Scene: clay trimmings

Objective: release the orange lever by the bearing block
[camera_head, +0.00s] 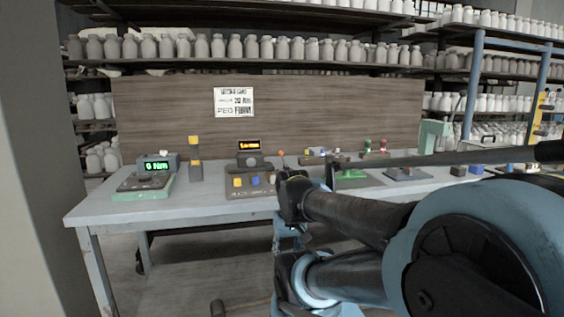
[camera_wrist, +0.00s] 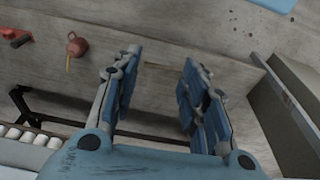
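A small orange knob (camera_head: 281,153), likely the lever's tip, shows in the head view on the workbench, just above and behind my arm. Its lower part is hidden by my arm, and I cannot make out the bearing block for certain. In the wrist view my gripper (camera_wrist: 162,62) is open, its two blue-padded fingers well apart with nothing between them. No orange lever shows between or near the fingers there. In the head view my arm covers much of the bench's right front, and I cannot make out the fingers.
The grey workbench (camera_head: 100,205) carries a green-based meter (camera_head: 146,188), a yellow-and-dark post (camera_head: 195,160) and a button box (camera_head: 250,184). Green and red devices stand farther right. Shelves of jars (camera_head: 235,47) are behind. A dark red rounded object (camera_wrist: 76,46) shows in the wrist view.

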